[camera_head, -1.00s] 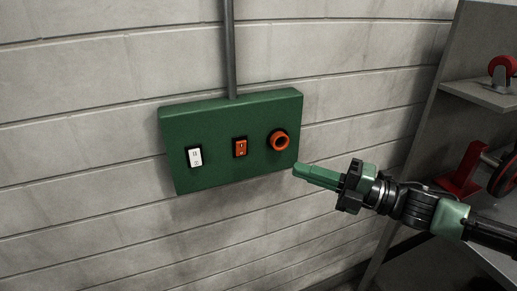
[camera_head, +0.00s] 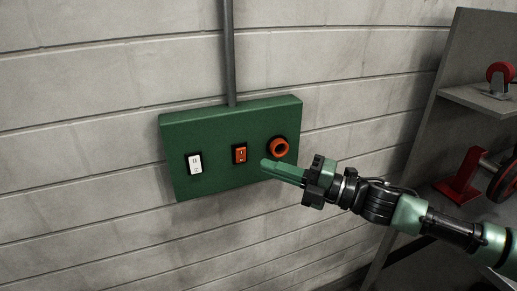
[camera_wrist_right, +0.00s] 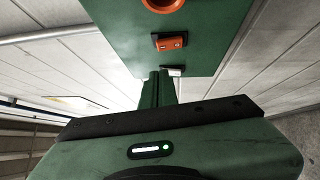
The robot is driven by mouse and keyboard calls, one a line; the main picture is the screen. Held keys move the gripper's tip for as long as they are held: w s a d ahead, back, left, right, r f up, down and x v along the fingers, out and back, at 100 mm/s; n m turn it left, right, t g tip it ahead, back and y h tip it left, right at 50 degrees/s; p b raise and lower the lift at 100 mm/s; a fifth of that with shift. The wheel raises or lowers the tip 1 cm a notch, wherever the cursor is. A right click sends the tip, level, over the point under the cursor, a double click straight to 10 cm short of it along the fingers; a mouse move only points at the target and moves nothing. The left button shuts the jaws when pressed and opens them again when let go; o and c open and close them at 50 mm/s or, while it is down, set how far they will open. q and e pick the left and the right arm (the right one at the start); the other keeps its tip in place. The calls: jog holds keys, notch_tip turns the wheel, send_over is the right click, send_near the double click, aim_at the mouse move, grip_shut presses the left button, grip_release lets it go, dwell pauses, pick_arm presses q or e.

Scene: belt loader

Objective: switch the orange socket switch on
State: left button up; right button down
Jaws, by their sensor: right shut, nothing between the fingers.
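The orange socket switch (camera_head: 240,154) is a small rocker in a dark frame in the middle of a green wall box (camera_head: 215,125). It also shows in the right wrist view (camera_wrist_right: 170,42). To its right is a round orange socket (camera_head: 279,147), and to its left a white switch (camera_head: 195,163). My right gripper (camera_head: 264,165) is shut and empty. Its green fingertips are in front of the box, below and right of the orange switch, apart from it in the picture. In the right wrist view the fingertips (camera_wrist_right: 158,74) point toward the box. My left gripper is not in view.
A grey conduit (camera_head: 229,50) runs up the block wall from the box top. At the right a grey shelf unit (camera_head: 470,90) holds red-wheeled parts (camera_head: 500,75). The wall left of the box is clear.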

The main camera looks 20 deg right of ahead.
aim_at(242, 149)
jog(key=shift+w+a+r+p, duration=0.1)
jog(key=shift+w+a+p, duration=0.15)
jog(key=shift+w+p, duration=0.45)
jog(key=shift+w+a+r+p, duration=0.15)
jog(key=shift+w+a+p, duration=0.1)
jog(key=shift+w, duration=0.8)
jog(key=shift+w+a+r+p, duration=0.1)
jog(key=shift+w+a+p, duration=0.15)
jog(key=shift+w+p, duration=0.45)
jog(key=shift+w, duration=0.2)
jog(key=shift+w+r, duration=0.25)
jog(key=shift+r, duration=0.05)
jog(key=shift+w, duration=0.15)
jog(key=shift+f, duration=0.1)
